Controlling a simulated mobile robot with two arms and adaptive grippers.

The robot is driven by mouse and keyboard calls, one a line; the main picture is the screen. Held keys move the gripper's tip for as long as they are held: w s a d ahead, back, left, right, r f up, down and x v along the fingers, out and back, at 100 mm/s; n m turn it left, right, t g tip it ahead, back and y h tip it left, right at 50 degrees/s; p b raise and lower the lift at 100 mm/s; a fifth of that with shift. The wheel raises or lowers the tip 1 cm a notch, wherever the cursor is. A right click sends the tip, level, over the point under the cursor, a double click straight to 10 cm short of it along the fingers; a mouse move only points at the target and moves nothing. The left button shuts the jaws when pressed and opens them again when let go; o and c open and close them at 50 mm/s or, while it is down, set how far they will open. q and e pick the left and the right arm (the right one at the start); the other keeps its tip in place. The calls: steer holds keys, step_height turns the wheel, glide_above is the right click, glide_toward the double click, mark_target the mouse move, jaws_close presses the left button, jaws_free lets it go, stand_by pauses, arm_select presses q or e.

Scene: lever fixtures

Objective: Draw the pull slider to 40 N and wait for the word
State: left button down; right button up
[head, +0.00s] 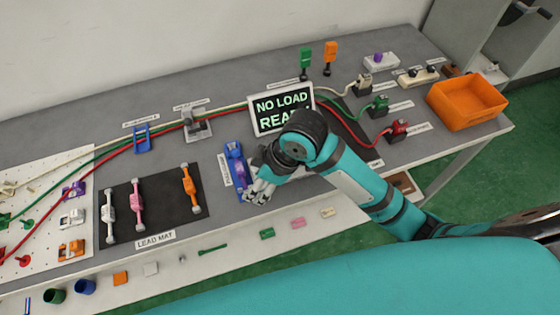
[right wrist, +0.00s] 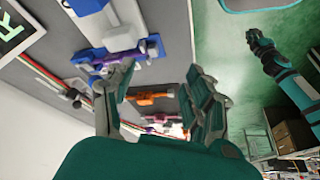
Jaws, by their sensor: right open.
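The pull slider looks to be the blue fixture (head: 231,150) with a purple handle (head: 237,168), on the grey bench left of my right gripper. In the right wrist view, the purple handle (right wrist: 122,57) is close to the left finger; I cannot tell whether they touch. My right gripper (head: 259,190) is open, its fingers spread with nothing seen between them. The display (head: 282,108) reads "NO LOAD" and a second line starting "REA", partly hidden by my right arm. My left arm's dark gripper (right wrist: 258,42) shows small in the right wrist view, away from the bench; its jaws are unclear.
A black lead mat (head: 155,222) with white, pink and orange handled pieces lies to the left. An orange bin (head: 468,103) stands at the right end. White, green and red cables cross the bench behind the slider. Small parts lie along the front ledge.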

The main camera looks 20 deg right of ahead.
steer(key=w+d+r+n+g+h, duration=0.2)
steer(key=w+d+r+n+h, duration=0.35)
steer(key=r, duration=0.65)
steer(key=shift+n+y, duration=0.35)
steer(key=shift+y, duration=0.3)
steer(key=f, duration=0.6)
steer(key=d+f, duration=0.1)
steer(key=f, duration=0.4)
steer(key=w+f+p, duration=0.1)
steer(key=f, duration=0.5)
steer(key=shift+w+d+f, duration=0.1)
steer(key=shift+d+f, duration=0.1)
steer(key=shift+f, duration=0.1)
steer(key=c, duration=1)
steer(key=shift+o, duration=0.2)
steer(key=d+p, duration=0.2)
steer(key=d, duration=0.1)
steer(key=shift+d+r, duration=0.1)
steer(key=shift+r, duration=0.05)
steer(key=o, duration=1)
steer(key=shift+c, duration=0.2)
